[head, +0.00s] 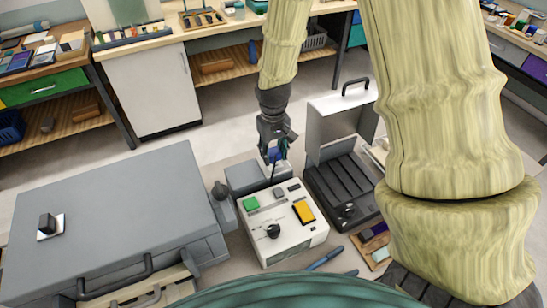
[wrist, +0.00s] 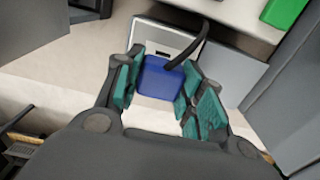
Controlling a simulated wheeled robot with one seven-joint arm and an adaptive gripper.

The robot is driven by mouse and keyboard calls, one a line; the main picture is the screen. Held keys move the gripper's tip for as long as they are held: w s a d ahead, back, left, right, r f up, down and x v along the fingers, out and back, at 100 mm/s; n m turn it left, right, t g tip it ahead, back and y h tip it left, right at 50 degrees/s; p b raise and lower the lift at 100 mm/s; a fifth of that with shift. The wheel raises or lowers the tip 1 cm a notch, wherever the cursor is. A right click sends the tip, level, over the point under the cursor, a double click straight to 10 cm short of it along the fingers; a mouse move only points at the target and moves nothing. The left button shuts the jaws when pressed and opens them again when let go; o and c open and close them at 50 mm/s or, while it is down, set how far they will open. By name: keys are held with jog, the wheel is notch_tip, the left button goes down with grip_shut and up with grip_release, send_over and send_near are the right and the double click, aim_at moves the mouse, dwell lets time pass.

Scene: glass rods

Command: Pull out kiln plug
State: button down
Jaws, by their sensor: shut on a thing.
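My gripper (head: 273,158) hangs behind the white control box in the head view. In the wrist view my gripper (wrist: 157,88) has its teal finger pads closed on both sides of a blue plug (wrist: 160,78). The blue plug also shows in the head view (head: 274,154), small between the fingers. A black cable (wrist: 189,48) curves up from the plug. A grey box with a light panel (wrist: 163,38) lies beyond the plug in the wrist view. I cannot tell whether the plug touches a socket there. The large grey kiln (head: 115,215) stands at the left.
The white control box (head: 285,245) has a green button, a yellow button and a black knob. An open black case (head: 343,190) stands right of it. A blue pen (head: 325,258) lies in front. A white cabinet (head: 150,90) and benches line the back.

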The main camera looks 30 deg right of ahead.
aim_at(273, 151)
jog(key=shift+r+p, duration=1.35)
jog(key=shift+r, duration=0.5)
jog(key=shift+r, duration=0.1)
